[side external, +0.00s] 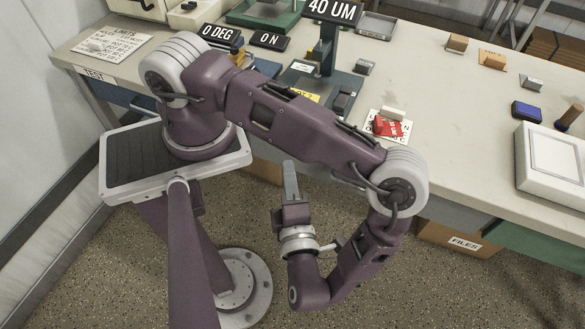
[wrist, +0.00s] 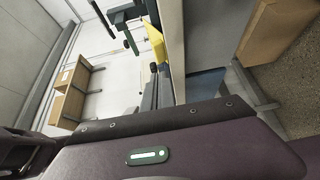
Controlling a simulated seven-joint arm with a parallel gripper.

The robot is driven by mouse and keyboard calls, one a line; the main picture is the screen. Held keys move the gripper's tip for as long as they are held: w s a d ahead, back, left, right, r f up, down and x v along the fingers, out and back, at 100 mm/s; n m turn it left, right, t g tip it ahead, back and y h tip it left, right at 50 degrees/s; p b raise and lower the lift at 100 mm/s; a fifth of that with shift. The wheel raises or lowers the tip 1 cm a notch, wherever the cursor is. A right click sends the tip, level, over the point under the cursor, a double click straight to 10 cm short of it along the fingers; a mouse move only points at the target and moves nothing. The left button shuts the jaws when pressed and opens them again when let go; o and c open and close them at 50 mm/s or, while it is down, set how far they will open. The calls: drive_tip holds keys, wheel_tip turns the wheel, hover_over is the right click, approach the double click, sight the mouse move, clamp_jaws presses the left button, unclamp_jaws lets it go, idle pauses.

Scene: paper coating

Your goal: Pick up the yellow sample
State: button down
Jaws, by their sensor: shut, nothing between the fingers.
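A yellow piece (side external: 305,95) with dark lettering lies on the bench by the dark blue stand, partly hidden behind my arm. I cannot tell whether it is the sample or a label. A yellow shape also shows in the wrist view (wrist: 154,42), at the upper middle. My gripper (side external: 288,166) is below and in front of the bench edge, pointing up, with its fingers shut and empty. It is well apart from the yellow piece. In the wrist view the grey fingers (wrist: 154,85) show at the middle.
The dark blue stand (side external: 328,50) carries a "40 UM" display. Several small blocks, one tan (side external: 457,43) and one blue (side external: 527,110), sit on the right. A white box (side external: 555,160) stands at the right edge.

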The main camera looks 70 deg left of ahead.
drive_tip(key=w+a, duration=0.5)
drive_tip(key=a, duration=0.3)
drive_tip(key=shift+a, duration=0.2)
drive_tip(key=shift+w+a, duration=0.4)
drive_tip(key=shift+w, duration=0.2)
drive_tip(key=shift+w+a, duration=0.35)
drive_tip(key=shift+w, duration=0.2)
